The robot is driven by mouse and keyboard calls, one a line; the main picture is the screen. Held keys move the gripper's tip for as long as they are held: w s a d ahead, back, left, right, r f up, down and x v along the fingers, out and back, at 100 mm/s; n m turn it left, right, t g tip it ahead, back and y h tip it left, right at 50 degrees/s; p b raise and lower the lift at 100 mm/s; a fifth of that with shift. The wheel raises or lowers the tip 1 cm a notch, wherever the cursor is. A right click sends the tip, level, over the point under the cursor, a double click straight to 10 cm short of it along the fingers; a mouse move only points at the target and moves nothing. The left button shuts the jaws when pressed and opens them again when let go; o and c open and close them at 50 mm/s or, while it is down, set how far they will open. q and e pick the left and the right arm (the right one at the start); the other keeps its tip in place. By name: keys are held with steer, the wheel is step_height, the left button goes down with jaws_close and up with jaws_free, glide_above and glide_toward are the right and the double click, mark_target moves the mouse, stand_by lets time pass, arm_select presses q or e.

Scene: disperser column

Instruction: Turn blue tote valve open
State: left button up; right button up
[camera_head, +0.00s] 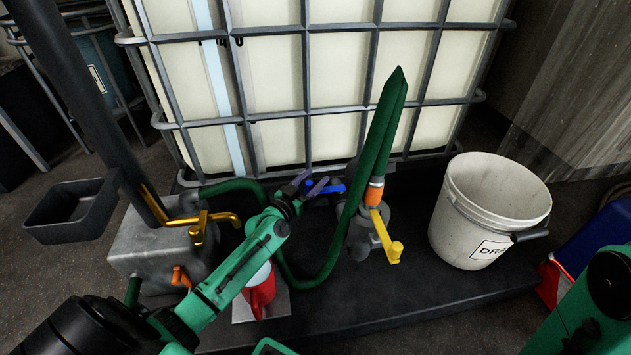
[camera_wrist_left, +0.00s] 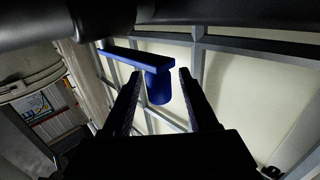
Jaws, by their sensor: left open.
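The blue tote valve (camera_head: 333,190) is low on the front of the white caged tote (camera_head: 270,80) in the head view. In the left wrist view its flat blue lever (camera_wrist_left: 135,57) reaches to the left from the top of a round blue stem (camera_wrist_left: 158,88). My left gripper (camera_head: 311,183) is open at the valve, partly covering it in the head view. In the left wrist view the stem appears between the two open fingers (camera_wrist_left: 160,76); I cannot tell whether they touch it. My right gripper is out of view; only part of the right arm shows at the lower right.
A green hose (camera_head: 325,265) loops below the valve. A yellow-handled valve (camera_head: 393,250) stands to the right, and a white bucket (camera_head: 460,235) further right. A metal box (camera_head: 150,250) with yellow and orange handles is left. A red jug (camera_head: 261,293) sits below my left forearm.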

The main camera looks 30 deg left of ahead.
arm_select(q)
steer(key=shift+w+d, duration=0.1)
steer(key=shift+w, duration=0.45)
steer(key=shift+c, duration=0.2)
jaws_close()
stand_by(0.9)
